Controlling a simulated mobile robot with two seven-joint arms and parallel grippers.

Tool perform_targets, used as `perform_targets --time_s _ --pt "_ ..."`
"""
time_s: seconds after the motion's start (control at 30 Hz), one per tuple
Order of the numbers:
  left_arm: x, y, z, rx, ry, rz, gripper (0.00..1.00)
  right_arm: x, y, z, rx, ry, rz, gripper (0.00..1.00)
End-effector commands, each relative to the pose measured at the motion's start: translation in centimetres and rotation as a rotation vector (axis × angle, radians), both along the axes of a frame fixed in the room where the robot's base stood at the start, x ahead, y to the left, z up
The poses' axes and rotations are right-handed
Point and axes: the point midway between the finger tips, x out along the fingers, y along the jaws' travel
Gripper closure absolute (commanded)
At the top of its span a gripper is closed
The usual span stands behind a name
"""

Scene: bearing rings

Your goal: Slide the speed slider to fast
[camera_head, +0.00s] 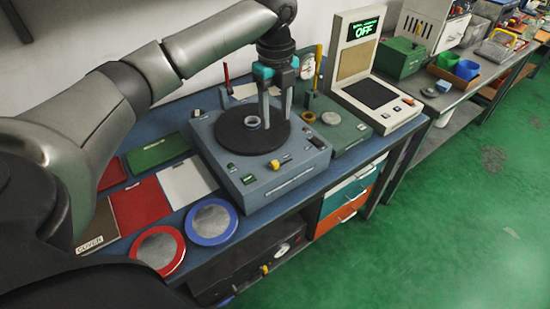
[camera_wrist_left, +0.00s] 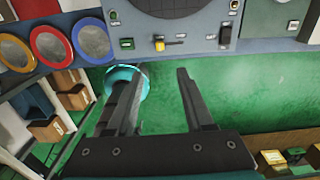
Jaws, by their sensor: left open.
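The blue-grey machine (camera_head: 220,163) has a dark round turntable (camera_head: 232,138) on top and a control panel along its front. In the left wrist view the yellow knob (camera_wrist_left: 160,44) is above and beyond my fingers. My left gripper (camera_head: 276,122) points down above the machine, its fingers apart with nothing between them; it also shows open in the left wrist view (camera_wrist_left: 155,75). It is apart from the knob. The slider's markings are too small to read.
A metal ring (camera_head: 252,121) lies on the turntable. A green-grey station (camera_head: 348,132) and a white unit with an OFF display (camera_head: 364,29) stand to the right. Red (camera_head: 163,232) and blue (camera_head: 228,240) rimmed dishes lie at the front left.

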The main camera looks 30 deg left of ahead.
Motion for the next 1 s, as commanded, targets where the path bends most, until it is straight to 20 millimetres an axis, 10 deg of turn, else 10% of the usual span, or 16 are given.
perform_targets --time_s 1.0 --pt "0.0 0.2 -14.9 -0.001 0.000 -0.004 0.47 0.0 0.1 -2.5 0.000 0.001 0.003 0.50"
